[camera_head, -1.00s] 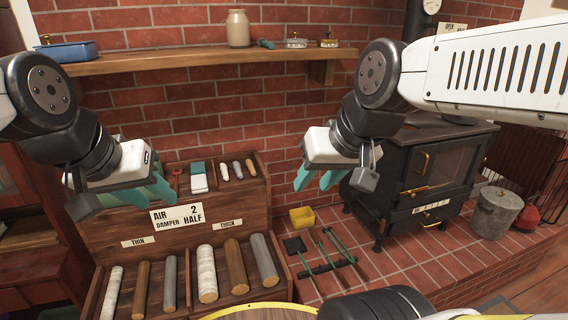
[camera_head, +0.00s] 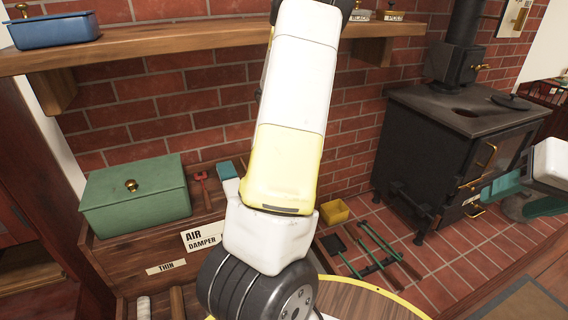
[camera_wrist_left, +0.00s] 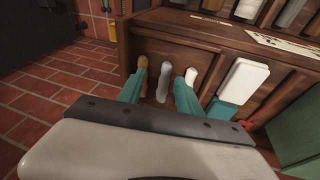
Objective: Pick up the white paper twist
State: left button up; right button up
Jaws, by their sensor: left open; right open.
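The white paper twist (camera_wrist_left: 190,76) lies on the wooden rack in the left wrist view, beside the white-and-teal box and partly behind one of my left fingers. A grey twist (camera_wrist_left: 162,82) and a brown twist (camera_wrist_left: 140,78) lie beside it. My left gripper (camera_wrist_left: 159,93) is open, its teal fingers reaching over the twists. The grey twist shows between the fingers; contact cannot be told. In the head view my left arm hides the twists and the left gripper. My right gripper (camera_head: 522,197) is open and empty at the right edge, in front of the stove.
The white-and-teal box (camera_wrist_left: 241,82) is close to the white twist. A green lidded box (camera_head: 135,196) stands at the rack's left. A wooden shelf (camera_head: 180,44) overhangs the rack. The black stove (camera_head: 440,130), yellow tub (camera_head: 334,212) and fire tools (camera_head: 375,255) are right.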

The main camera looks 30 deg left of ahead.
pick_arm(q)
jog(key=a+f+y, duration=0.1)
jog(key=a, duration=0.2)
jog(key=a+f+y, duration=0.1)
jog(key=a+f, duration=0.1)
jog(key=a, duration=0.1)
jog(key=w+a+f+g, duration=0.1)
jog(key=a, duration=0.2)
jog(key=shift+f+n+y, duration=0.3)
jog(key=shift+n+y, duration=0.1)
jog(key=shift+a+x, duration=0.2)
jog(key=shift+x, duration=1.75)
jog(key=shift+a+x, duration=0.2)
jog(key=shift+x, duration=1.75)
jog(key=shift+w, duration=0.1)
grip_shut()
